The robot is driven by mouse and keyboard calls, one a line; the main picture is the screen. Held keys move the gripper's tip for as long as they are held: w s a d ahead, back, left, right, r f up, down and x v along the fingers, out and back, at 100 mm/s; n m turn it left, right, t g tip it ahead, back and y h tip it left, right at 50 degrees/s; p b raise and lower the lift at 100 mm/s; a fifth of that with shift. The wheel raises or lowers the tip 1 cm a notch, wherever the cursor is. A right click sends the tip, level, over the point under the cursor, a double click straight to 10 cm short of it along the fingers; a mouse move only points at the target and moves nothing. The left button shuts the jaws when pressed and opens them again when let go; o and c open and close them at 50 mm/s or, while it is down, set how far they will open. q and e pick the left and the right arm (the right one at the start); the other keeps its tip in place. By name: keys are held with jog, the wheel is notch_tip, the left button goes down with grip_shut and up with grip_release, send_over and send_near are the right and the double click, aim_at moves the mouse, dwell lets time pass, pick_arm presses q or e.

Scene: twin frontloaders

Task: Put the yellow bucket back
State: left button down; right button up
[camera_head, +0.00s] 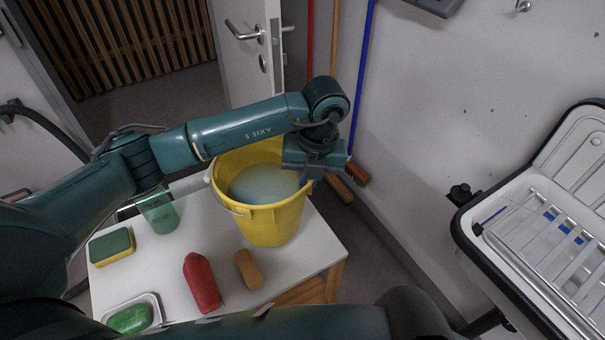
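The yellow bucket (272,222) is upright at the back right of a small white-topped table (232,284). Its inside looks pale, and its wire handle with a light grip hangs to the left. I cannot tell whether its base touches the table. My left arm reaches across above the bucket from the left. My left gripper (314,168) points down at the bucket's right rim. Its fingertips are hidden, so I cannot tell whether it grips the rim. My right gripper is out of view.
The table also holds a green cup (158,214), a sponge (112,248), a red bottle (201,282), a brown block (248,269) and green soap (130,319) in a dish. Brooms (357,173) lean behind. A sink unit (540,240) stands right.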

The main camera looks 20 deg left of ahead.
pick_arm(q)
notch_tip(320, 180, down, 5)
jog(key=shift+w+r, duration=0.1)
jog(key=shift+r, duration=0.1)
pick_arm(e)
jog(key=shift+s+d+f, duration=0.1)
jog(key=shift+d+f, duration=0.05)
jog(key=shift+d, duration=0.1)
pick_arm(q)
jog(key=shift+f, duration=0.15)
jog(key=c, duration=2)
grip_release()
jog(key=shift+f, duration=0.1)
jog(key=o, duration=0.4)
jog(key=shift+c, duration=0.2)
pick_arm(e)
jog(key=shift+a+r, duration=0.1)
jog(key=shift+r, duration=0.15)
